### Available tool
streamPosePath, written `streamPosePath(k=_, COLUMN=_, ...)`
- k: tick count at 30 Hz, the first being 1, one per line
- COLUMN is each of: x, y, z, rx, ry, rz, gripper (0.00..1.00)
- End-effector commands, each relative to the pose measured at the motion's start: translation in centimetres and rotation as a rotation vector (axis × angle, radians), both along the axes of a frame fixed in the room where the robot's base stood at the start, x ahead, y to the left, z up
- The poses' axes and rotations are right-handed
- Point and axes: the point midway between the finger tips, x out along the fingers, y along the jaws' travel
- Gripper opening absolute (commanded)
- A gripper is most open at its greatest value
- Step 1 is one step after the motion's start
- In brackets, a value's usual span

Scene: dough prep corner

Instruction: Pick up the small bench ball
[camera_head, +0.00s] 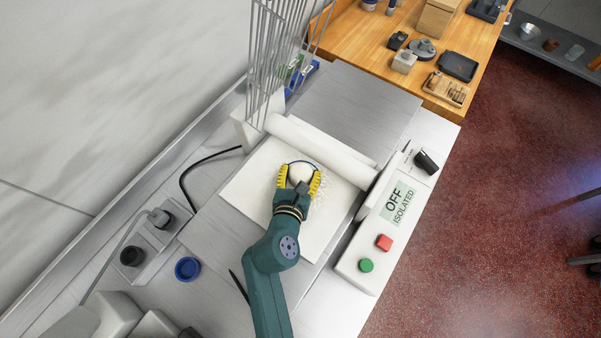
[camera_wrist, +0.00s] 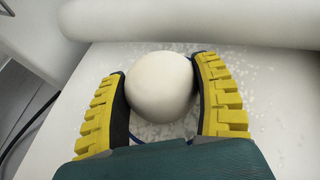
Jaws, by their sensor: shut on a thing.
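The small bench ball (camera_head: 301,172) is a smooth cream-white ball over the white board (camera_head: 247,191). In the wrist view the ball (camera_wrist: 160,87) sits between the two yellow-and-black fingers of my gripper (camera_wrist: 165,95). My gripper (camera_head: 299,182) is shut on the ball, with one finger on each side. The ball's lower near side is partly hidden by the fingers and palm. I cannot tell whether the ball touches the board or is slightly above it.
A white roller (camera_head: 322,144) lies just beyond the ball, with a wire guard (camera_head: 275,55) at its left end. A control box (camera_head: 377,223) reading "OFF ISOLATED" stands at the right. A blue ring-shaped item (camera_head: 187,268) is at lower left. A wooden table (camera_head: 385,35) holds several items.

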Motion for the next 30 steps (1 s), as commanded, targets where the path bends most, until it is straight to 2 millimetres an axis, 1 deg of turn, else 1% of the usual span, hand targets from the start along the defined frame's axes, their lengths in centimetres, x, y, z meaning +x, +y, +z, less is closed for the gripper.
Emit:
streamPosePath(k=1, x=0.0, y=0.0, z=0.0, rx=0.000, ry=0.000, rz=0.000, gripper=0.29)
streamPosePath(k=2, x=0.0, y=0.0, z=0.0, rx=0.000, ry=0.000, rz=0.000, gripper=0.27)
streamPosePath(k=8, x=0.0, y=0.0, z=0.1, rx=0.000, ry=-0.002, rz=0.000, gripper=0.27)
streamPosePath(k=10, x=0.0, y=0.0, z=0.7, rx=0.000, ry=-0.003, rz=0.000, gripper=0.27)
streamPosePath(k=13, x=0.0, y=0.0, z=2.5, rx=0.001, ry=-0.004, rz=-0.001, gripper=0.27)
streamPosePath(k=18, x=0.0, y=0.0, z=6.7, rx=0.003, ry=-0.006, rz=-0.001, gripper=0.27)
streamPosePath(k=21, x=0.0, y=0.0, z=8.6, rx=0.002, ry=-0.004, rz=0.000, gripper=0.27)
streamPosePath(k=25, x=0.0, y=0.0, z=9.9, rx=0.000, ry=-0.002, rz=0.000, gripper=0.27)
streamPosePath(k=30, x=0.0, y=0.0, z=10.1, rx=0.000, ry=-0.001, rz=0.000, gripper=0.27)
